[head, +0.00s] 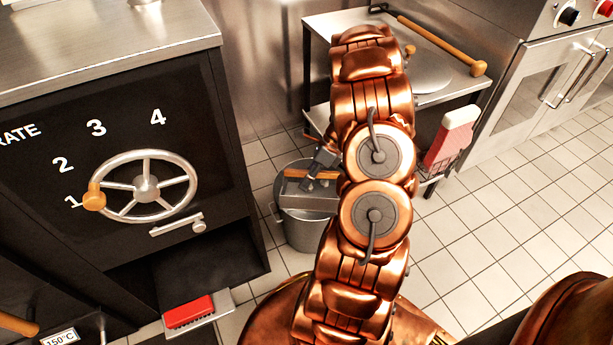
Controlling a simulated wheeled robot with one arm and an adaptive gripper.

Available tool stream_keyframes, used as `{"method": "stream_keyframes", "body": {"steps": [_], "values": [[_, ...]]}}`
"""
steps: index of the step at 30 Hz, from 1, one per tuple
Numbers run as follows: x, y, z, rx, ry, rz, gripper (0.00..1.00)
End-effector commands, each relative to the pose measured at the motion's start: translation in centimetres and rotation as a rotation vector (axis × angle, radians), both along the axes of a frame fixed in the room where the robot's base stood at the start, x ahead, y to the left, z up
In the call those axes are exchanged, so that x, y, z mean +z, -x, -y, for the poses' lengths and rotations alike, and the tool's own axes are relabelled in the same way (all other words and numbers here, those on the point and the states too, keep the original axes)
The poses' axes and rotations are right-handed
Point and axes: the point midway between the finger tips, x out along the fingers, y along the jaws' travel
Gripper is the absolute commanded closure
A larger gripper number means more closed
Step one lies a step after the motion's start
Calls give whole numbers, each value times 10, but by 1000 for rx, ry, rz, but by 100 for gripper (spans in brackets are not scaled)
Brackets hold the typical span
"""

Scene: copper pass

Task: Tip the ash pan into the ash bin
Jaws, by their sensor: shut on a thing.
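The ash bin (310,238) is a round grey metal bucket on the tiled floor, right of the black oven. My gripper (318,172) is above the bin and shut on the ash pan (304,200), at its wooden handle (299,174). The grey pan is over the bin's mouth. My copper arm hides the right side of the bin and part of the pan's right side. I cannot tell the pan's exact tilt or whether ash is in it.
The black oven front has a handwheel (146,187) and a low opening (190,270). A red block (189,311) lies on a metal plate below it. A steel side table (440,96) holds a wooden-handled tool (440,48). Open tiled floor (520,230) lies right.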

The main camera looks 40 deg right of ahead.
Motion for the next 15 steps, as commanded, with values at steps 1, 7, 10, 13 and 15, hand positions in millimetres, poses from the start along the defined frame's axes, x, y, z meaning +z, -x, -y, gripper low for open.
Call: {"method": "stream_keyframes", "body": {"steps": [1, 7, 10, 13, 15], "values": [[4, -1, 1, 0, -8, -5, 100], [4, -2, 3, 0, -37, -32, 100], [4, -6, 6, 1, -55, -45, 100], [4, -7, 7, 1, -76, -64, 100], [4, -8, 8, 1, -93, -76, 100]]}}
